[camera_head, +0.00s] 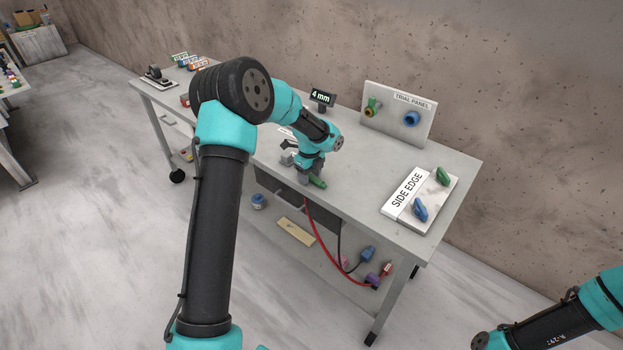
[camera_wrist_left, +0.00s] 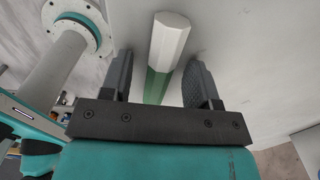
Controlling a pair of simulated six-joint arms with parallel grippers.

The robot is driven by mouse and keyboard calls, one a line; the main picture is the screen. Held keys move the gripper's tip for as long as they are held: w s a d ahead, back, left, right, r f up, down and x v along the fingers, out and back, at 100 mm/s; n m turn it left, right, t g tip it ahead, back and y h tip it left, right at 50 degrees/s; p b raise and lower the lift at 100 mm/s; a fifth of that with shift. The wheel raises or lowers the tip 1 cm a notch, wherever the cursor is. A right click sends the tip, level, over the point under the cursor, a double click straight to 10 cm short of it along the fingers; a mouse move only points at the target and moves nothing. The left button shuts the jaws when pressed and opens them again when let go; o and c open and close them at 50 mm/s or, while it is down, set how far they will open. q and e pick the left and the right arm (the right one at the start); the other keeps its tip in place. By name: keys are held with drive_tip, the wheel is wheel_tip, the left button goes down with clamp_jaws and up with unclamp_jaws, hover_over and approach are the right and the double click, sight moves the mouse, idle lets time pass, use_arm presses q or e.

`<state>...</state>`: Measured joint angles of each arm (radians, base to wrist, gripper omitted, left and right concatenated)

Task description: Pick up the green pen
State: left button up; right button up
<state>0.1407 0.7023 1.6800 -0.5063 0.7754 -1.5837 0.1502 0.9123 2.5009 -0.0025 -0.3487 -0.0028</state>
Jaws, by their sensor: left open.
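The green pen (camera_wrist_left: 158,85) lies between the two open fingers of my left gripper (camera_wrist_left: 158,84) in the left wrist view. It has a pale, faceted end and a green body, and gaps show on both sides of it. In the head view my left gripper (camera_head: 305,176) is low at the front edge of the grey table, and a green end of the pen (camera_head: 318,182) shows beside it. The rest of the pen is hidden there by the gripper. My right arm shows at the lower right corner, but its fingertips cannot be made out.
A "SIDE EDGE" board (camera_head: 432,208) with a green and a blue piece lies on the right of the table (camera_head: 358,173). A "TRIAL PANEL" (camera_head: 390,122) and a "4 mm" sign (camera_head: 322,97) stand at the back. Cables hang below the front edge.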

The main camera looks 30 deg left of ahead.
sight(310, 176)
use_arm(q)
drive_tip(key=shift+c, duration=0.3)
drive_tip(key=c, duration=0.9)
drive_tip(key=shift+o, duration=0.2)
drive_tip(key=shift+r, duration=0.1)
drive_tip(key=shift+r, duration=0.25)
drive_tip(key=shift+s+d+r, duration=0.1)
drive_tip(key=shift+s+r, duration=0.05)
drive_tip(key=shift+r, duration=0.6)
drive_tip(key=shift+s+d+r, duration=0.1)
drive_tip(key=shift+s+r, duration=0.05)
drive_tip(key=shift+r, duration=0.55)
drive_tip(key=s+d+r, duration=0.1)
drive_tip(key=s+d, duration=0.7)
drive_tip(key=s, duration=0.5)
drive_tip(key=shift+r, duration=0.15)
